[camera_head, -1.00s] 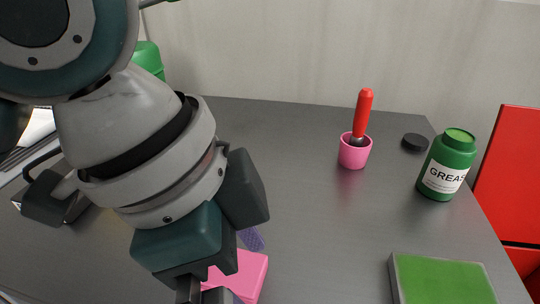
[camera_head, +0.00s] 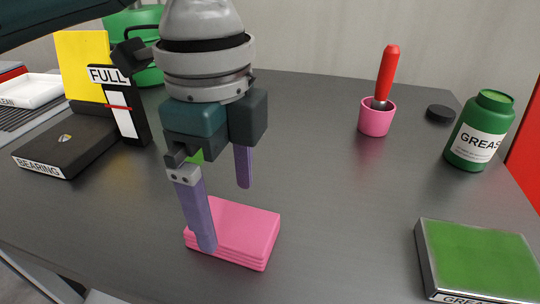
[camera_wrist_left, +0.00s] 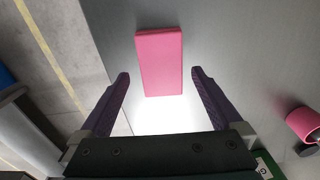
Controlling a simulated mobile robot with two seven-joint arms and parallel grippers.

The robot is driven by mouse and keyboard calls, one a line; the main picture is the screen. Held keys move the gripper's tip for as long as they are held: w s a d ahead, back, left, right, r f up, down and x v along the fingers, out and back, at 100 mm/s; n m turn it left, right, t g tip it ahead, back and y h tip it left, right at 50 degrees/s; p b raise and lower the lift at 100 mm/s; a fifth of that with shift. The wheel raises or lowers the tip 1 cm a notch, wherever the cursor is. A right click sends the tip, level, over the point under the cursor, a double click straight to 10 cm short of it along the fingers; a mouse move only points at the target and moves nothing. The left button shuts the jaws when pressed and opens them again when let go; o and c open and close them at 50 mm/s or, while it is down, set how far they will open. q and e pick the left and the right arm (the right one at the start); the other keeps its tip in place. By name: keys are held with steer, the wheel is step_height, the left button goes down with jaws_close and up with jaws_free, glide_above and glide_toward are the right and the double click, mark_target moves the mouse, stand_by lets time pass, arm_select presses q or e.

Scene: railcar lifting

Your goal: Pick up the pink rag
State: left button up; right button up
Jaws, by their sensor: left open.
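The pink rag (camera_head: 244,232) is a folded, layered flat block lying on the dark grey table near its front edge. It also shows in the left wrist view (camera_wrist_left: 159,62), ahead of and between the two fingers. My left gripper (camera_head: 225,215) comes down over the rag with its purple fingers apart and nothing between them. In the head view one finger overlaps the rag's left end and the other is behind it. In the left wrist view the open gripper (camera_wrist_left: 158,78) shows a gap on both sides of the rag. My right gripper is not in view.
A pink cup (camera_head: 375,121) with a red-handled tool (camera_head: 387,75), a black puck (camera_head: 440,113) and a green grease jar (camera_head: 479,130) stand at the back right. A green-topped grease box (camera_head: 477,262) lies front right. A bearing box (camera_head: 66,146) and a "FULL" sign (camera_head: 116,100) are left.

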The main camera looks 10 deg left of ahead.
mark_target(231, 222)
arm_select(q)
step_height(231, 222, down, 4)
steer(key=shift+w+r, duration=0.1)
steer(key=shift+r, duration=0.15)
steer(key=shift+c, duration=0.2)
steer(key=c, duration=1.1)
steer(key=shift+c, duration=0.2)
steer(key=shift+r, duration=0.1)
step_height(231, 222, up, 20)
steer(key=p, duration=0.3)
steer(key=shift+p, duration=0.3)
